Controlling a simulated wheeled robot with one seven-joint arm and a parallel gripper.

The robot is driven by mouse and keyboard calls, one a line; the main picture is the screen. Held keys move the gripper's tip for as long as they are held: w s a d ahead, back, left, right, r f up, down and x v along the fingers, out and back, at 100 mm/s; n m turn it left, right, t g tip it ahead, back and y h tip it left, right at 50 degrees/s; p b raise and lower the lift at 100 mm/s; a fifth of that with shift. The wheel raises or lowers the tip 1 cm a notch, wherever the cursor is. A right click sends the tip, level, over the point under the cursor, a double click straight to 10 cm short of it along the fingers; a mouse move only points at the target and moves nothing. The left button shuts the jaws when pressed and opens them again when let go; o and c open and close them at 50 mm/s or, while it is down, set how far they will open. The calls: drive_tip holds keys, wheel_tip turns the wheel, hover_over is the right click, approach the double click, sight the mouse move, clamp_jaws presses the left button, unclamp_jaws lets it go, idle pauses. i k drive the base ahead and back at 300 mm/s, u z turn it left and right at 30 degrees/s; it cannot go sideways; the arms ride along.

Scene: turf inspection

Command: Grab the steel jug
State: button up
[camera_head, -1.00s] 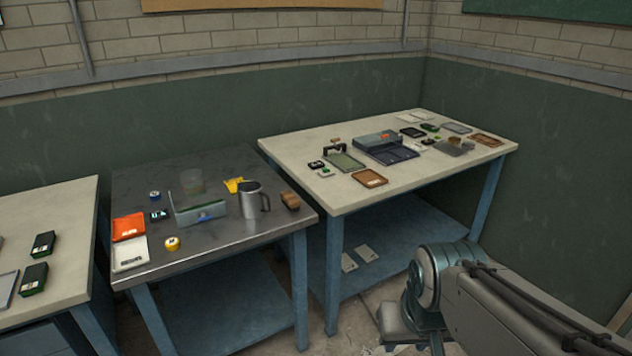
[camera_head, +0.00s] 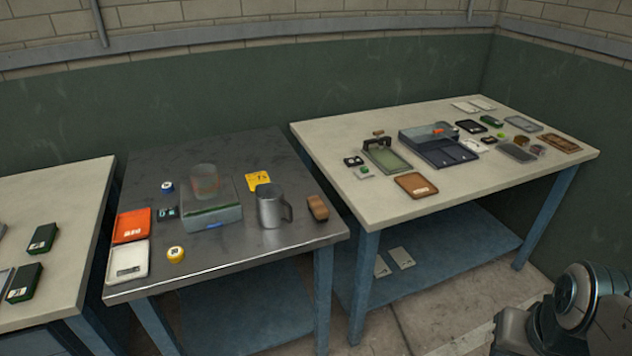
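The steel jug (camera_head: 270,206) stands upright on the dark metal-topped table, near its front right part. It is a grey cylinder with a handle on its right side. A clear box with a green layer (camera_head: 212,205) stands just left of it, and a brown block (camera_head: 318,207) lies to its right. Part of my arm shows at the lower right corner, well away from the jug. My gripper is out of view.
The dark table (camera_head: 270,240) also holds a yellow card (camera_head: 257,181), an orange tray (camera_head: 132,225), a white scale (camera_head: 127,260) and a yellow roll (camera_head: 176,254). A pale table (camera_head: 370,210) with several trays stands to the right, another (camera_head: 60,190) to the left. Bare floor shows at front right.

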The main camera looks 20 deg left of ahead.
sight(271, 213)
drive_tip(key=u, duration=0.35)
drive_tip(key=i, duration=0.7)
drive_tip(key=u, duration=0.7)
drive_tip(key=i, duration=0.6)
drive_tip(key=u, duration=0.05)
